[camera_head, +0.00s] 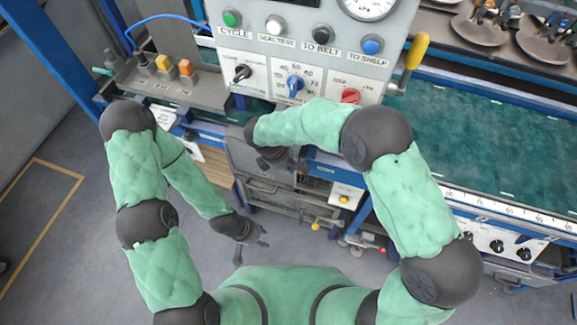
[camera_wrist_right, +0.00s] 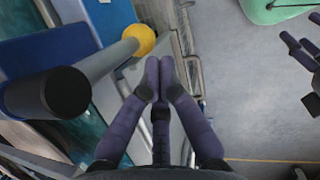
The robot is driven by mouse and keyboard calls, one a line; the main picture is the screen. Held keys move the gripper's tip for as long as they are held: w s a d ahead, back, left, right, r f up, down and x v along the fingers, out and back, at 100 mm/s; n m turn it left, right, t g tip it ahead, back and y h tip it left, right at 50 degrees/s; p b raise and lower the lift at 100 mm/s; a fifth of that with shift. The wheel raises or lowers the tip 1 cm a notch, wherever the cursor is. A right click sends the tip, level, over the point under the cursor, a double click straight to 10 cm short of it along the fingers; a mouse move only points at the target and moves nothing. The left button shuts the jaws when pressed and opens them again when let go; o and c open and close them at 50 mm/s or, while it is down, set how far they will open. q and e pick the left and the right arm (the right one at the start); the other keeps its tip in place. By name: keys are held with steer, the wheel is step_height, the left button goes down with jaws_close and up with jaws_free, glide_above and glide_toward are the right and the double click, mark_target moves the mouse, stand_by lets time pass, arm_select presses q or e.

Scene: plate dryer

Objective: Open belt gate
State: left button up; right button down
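A grey metal panel (camera_head: 243,158), which looks like the belt gate, stands upright at the front of the machine, at the break in the blue belt frame. My right gripper (camera_head: 272,164) is in front of its right part, partly hidden by my forearm. In the right wrist view my right gripper (camera_wrist_right: 160,75) has its fingertips together, with no object visible between them. I cannot tell whether it touches the panel. My left gripper (camera_head: 254,252) hangs open and empty over the floor, lower left of the panel. It also shows in the right wrist view (camera_wrist_right: 303,62).
A control box (camera_head: 300,60) with buttons and knobs stands above. The green belt (camera_head: 480,140) runs right. Pipes and valves (camera_head: 315,226) lie below.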

arm_select(q)
steer(key=shift+r+p, duration=0.45)
arm_select(e)
steer(key=shift+s+d+f+h, duration=0.2)
steer(key=shift+d+h, duration=0.2)
steer(key=shift+h, duration=0.5)
